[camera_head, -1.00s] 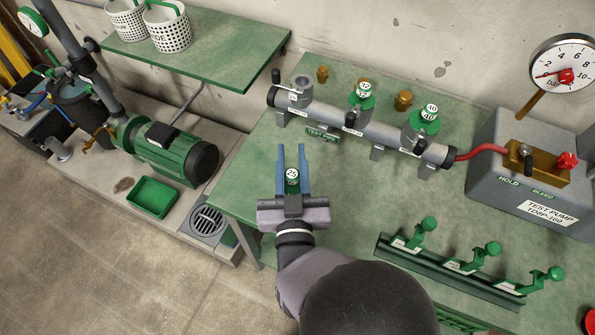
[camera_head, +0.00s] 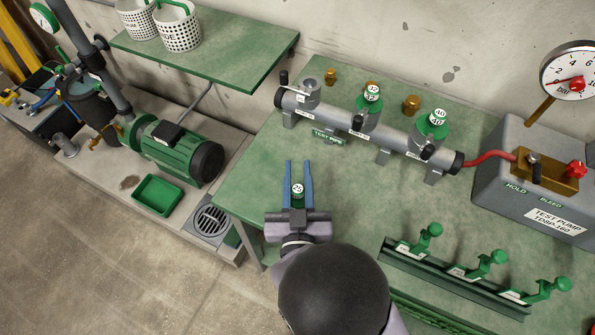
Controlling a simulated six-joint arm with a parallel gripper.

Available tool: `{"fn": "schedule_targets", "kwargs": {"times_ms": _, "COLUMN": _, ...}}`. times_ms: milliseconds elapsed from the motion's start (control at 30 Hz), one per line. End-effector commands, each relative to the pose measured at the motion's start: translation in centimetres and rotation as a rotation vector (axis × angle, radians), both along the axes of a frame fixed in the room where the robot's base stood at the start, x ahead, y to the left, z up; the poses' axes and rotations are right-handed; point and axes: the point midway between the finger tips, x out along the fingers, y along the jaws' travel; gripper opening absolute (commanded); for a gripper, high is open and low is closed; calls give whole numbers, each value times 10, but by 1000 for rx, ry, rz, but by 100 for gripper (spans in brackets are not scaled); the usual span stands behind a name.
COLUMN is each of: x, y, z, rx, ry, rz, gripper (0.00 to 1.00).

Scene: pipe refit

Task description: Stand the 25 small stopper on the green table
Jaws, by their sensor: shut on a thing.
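The small 25 stopper (camera_head: 297,190) is green with a white top marked 25. It stands upright between the two blue fingers of my gripper (camera_head: 298,183), which is shut on it. My gripper is over the front left part of the green table (camera_head: 335,200), in front of the test pipe. I cannot tell whether the stopper's base touches the table; its lower part is hidden by my gripper.
The test pipe (camera_head: 395,140) lies behind, with an open left socket (camera_head: 308,88) and green stoppers marked 32 (camera_head: 371,95) and 40 (camera_head: 436,120). A rack of green-handled parts (camera_head: 450,278) is at front right. The test pump (camera_head: 535,190) stands right. Table is clear around my gripper.

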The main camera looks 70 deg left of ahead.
Motion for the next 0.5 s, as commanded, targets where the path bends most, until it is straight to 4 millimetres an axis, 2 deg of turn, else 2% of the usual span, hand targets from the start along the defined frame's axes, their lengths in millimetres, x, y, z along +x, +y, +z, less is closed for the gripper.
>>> {"fn": "schedule_targets", "kwargs": {"times_ms": 200, "x": 0, "y": 0, "z": -4, "rx": 2, "ry": -1, "rz": 0, "gripper": 0}}
{"fn": "schedule_targets", "kwargs": {"times_ms": 233, "x": 0, "y": 0, "z": -3, "rx": 0, "ry": 0, "rz": 0, "gripper": 28}}
{"fn": "schedule_targets", "kwargs": {"times_ms": 300, "x": 0, "y": 0, "z": -2, "rx": 0, "ry": 0, "rz": 0, "gripper": 41}}
{"fn": "schedule_targets", "kwargs": {"times_ms": 500, "x": 0, "y": 0, "z": -2, "rx": 0, "ry": -1, "rz": 0, "gripper": 41}}
